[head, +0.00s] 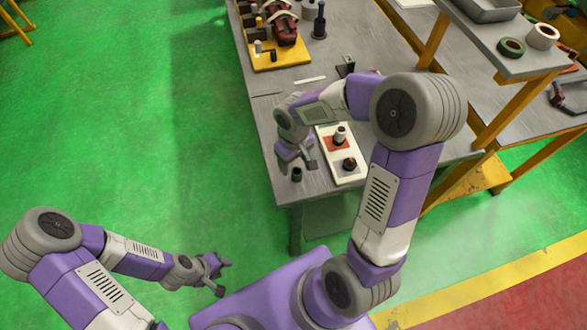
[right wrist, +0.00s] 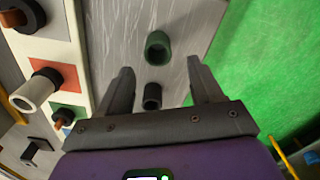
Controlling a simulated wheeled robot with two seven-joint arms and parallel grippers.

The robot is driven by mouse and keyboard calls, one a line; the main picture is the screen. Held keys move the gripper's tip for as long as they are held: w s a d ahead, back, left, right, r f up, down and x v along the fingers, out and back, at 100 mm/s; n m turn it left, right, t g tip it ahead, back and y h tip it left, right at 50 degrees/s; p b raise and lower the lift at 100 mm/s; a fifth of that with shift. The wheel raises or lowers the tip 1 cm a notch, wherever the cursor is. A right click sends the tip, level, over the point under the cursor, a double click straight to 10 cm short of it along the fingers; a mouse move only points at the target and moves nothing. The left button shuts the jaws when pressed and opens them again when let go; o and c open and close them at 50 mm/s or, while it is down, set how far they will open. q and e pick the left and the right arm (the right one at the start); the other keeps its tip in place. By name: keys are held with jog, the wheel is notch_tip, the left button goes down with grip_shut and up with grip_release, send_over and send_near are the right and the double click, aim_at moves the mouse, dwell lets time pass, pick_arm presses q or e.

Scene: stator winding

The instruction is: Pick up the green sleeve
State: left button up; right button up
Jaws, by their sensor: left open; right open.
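The green sleeve (right wrist: 158,48) is a short hollow tube standing upright on the grey table, ahead of my right gripper's fingertips in the right wrist view. It shows as a small dark tube (head: 296,174) near the table's front corner in the head view. My right gripper (right wrist: 163,80) is open and empty above the table, with the green sleeve apart from both fingers. A black sleeve (right wrist: 152,96) stands behind the green one, between the fingers in the picture. My left gripper (head: 223,277) is open and empty, low over the green floor, away from the table.
A white board (head: 328,152) with pegs lies beside the right gripper; a white sleeve (right wrist: 38,88) sits on a peg over its red patch. A yellow fixture (head: 283,55) stands further back. The table's edge and green floor are close to the green sleeve.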

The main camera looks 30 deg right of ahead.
aim_at(296, 172)
jog(key=f, duration=0.3)
jog(key=s+f+b, duration=0.1)
jog(key=f, duration=0.1)
jog(key=shift+d+f, duration=0.1)
jog(key=shift+f, duration=0.15)
jog(key=shift+r, duration=0.1)
jog(key=c, duration=1.1)
